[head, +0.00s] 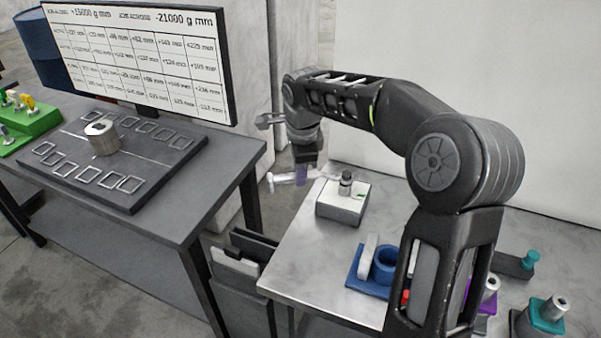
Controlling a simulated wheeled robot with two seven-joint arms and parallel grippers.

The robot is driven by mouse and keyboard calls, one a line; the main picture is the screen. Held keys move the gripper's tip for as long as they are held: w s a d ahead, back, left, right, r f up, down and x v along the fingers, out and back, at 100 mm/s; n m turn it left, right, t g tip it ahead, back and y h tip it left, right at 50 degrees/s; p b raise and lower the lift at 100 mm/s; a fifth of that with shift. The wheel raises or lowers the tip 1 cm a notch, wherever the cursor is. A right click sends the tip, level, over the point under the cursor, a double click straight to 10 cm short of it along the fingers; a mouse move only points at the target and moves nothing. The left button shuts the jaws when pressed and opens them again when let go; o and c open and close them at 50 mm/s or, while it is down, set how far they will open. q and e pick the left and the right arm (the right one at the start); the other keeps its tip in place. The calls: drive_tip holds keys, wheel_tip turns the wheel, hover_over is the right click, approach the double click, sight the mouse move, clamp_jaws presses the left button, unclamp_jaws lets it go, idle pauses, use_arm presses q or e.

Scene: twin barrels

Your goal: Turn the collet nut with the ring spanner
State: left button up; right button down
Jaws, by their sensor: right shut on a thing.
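My right gripper (303,169) points down over the left edge of the light worktable and is shut on the ring spanner. The spanner (282,179) is pale silver and lies about level, with a purple patch at the grip. Its left end sticks out past the table edge. Its other end reaches right towards the dark collet nut (346,179), which stands upright on a white block (341,207). I cannot tell whether the ring is around the nut or only beside it. My left gripper is not in view.
A blue holder (371,283) stands nearer on the worktable (297,248), with teal and purple fixtures to the right. A dark bench (200,207) at left bears a plate with a metal cylinder (102,138). A board with figures (140,55) stands behind it. A gap separates bench and table.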

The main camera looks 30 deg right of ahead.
drive_tip(key=shift+w+d+m, duration=0.2)
drive_tip(key=shift+w+m, duration=0.2)
drive_tip(key=shift+w, duration=0.05)
drive_tip(key=shift+w+d+m+h+p, duration=0.15)
drive_tip(key=shift+w+d+m+p, duration=0.15)
drive_tip(key=shift+w+m, duration=0.2)
drive_tip(key=shift+w+d+m+h+p, duration=0.15)
drive_tip(key=shift+w+d+m+p, duration=0.1)
drive_tip(key=shift+w+m, duration=0.2)
drive_tip(key=shift+w+d+m+g+p, duration=0.3)
drive_tip(key=shift+w+d+m+p, duration=0.3)
drive_tip(key=shift+w+m, duration=0.35)
drive_tip(key=shift+s, duration=0.15)
drive_tip(key=shift+r, duration=0.1)
